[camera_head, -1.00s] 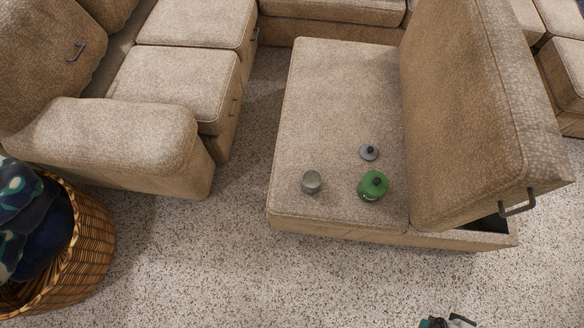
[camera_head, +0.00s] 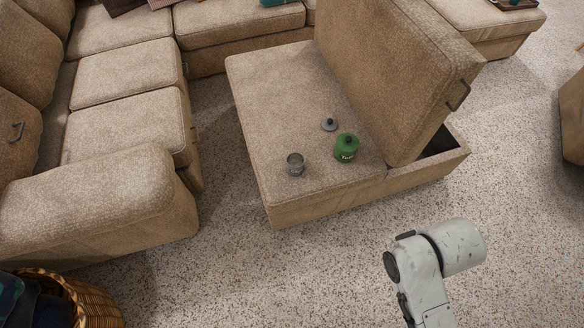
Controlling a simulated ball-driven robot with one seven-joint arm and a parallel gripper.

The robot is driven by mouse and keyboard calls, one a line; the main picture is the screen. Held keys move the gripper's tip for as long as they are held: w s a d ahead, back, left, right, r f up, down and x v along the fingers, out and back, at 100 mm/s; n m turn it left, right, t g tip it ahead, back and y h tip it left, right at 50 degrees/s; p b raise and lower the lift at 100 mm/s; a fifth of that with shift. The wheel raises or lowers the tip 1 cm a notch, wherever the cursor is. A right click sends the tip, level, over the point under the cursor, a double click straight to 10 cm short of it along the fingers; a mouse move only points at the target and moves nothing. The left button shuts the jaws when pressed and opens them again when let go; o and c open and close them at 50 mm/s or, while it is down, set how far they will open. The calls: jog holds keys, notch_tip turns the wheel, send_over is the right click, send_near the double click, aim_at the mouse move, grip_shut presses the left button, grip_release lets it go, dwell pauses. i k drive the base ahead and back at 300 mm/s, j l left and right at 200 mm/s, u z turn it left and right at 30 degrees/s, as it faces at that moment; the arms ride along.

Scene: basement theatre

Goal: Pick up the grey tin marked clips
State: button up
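A small grey cylindrical container (camera_head: 295,164) stands on the flat seat of the beige ottoman (camera_head: 265,105). It looks like an open tin, but I cannot read any marking on it. A green canister (camera_head: 346,147) with pale lettering and a dark knob stands to its right. A grey lid (camera_head: 329,125) with a dark knob lies behind, between the two. My arm shows at the lower right, in front of the ottoman and apart from it. My gripper cannot be made out in this view.
The ottoman's hinged part (camera_head: 390,75) stands raised over an open storage box (camera_head: 440,150) on the right. A sectional sofa (camera_head: 130,75) runs along the left and back. A wicker basket (camera_head: 95,300) stands at the lower left. The speckled floor (camera_head: 270,270) in front is clear.

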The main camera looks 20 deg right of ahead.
aim_at(294, 161)
jog(key=i, duration=1.05)
